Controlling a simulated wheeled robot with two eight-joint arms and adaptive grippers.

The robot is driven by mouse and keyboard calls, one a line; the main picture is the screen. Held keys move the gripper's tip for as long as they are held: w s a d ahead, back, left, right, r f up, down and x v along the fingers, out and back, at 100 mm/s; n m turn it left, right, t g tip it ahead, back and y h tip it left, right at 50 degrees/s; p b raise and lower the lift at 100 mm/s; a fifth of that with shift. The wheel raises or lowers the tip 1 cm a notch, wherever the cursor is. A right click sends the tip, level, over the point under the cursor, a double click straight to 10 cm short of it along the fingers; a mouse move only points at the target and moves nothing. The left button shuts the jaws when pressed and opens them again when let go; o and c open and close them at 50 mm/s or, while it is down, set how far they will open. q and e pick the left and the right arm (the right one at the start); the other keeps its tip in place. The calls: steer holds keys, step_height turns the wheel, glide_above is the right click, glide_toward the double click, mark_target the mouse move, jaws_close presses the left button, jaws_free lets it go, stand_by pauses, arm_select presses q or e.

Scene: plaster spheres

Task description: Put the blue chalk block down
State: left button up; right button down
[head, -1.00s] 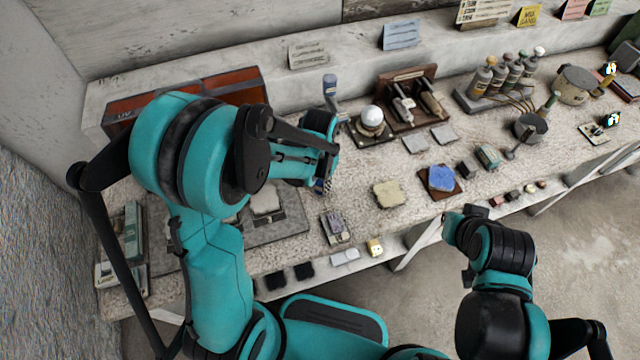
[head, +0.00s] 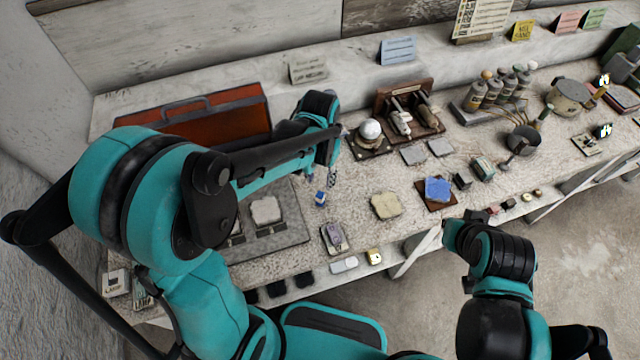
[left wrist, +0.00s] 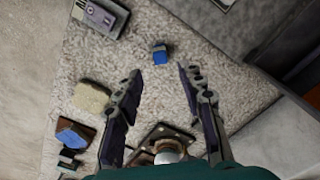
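The blue chalk block (head: 320,198) sits on the speckled bench top (head: 352,222), right of the grey mat. It also shows in the left wrist view (left wrist: 160,54), small and blue with a dark grey side, standing clear of both fingers. My left gripper (head: 322,172) is above and behind the block in the head view. In the left wrist view its two fingers (left wrist: 160,92) are wide apart with nothing between them. My right gripper (head: 456,236) is at the bench's front edge, far from the block; its fingers cannot be made out.
A grey mat (head: 290,236) with a pale slab lies left of the block. A white sphere (head: 370,130) on a dark base stands behind right. A beige slab (head: 386,205) and a blue slab (head: 438,189) on a brown board (head: 425,203) lie to the right.

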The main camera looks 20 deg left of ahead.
arm_select(q)
steer(key=s+a+r+n+t, duration=0.1)
steer(key=s+a+r+t, duration=0.1)
steer(key=s+r, duration=0.3)
steer(key=s+a+r+n+t, duration=0.1)
steer(key=s+a+r+t, duration=0.1)
steer(key=s+r+t, duration=0.3)
steer(key=shift+a+r, duration=0.15)
steer(key=shift+a, duration=0.2)
step_height(320, 180, down, 4)
steer(key=b, duration=0.3)
steer(key=shift+s+b, duration=0.1)
steer(key=shift+b, duration=0.25)
steer(key=shift+o, duration=0.5)
stand_by(1.2)
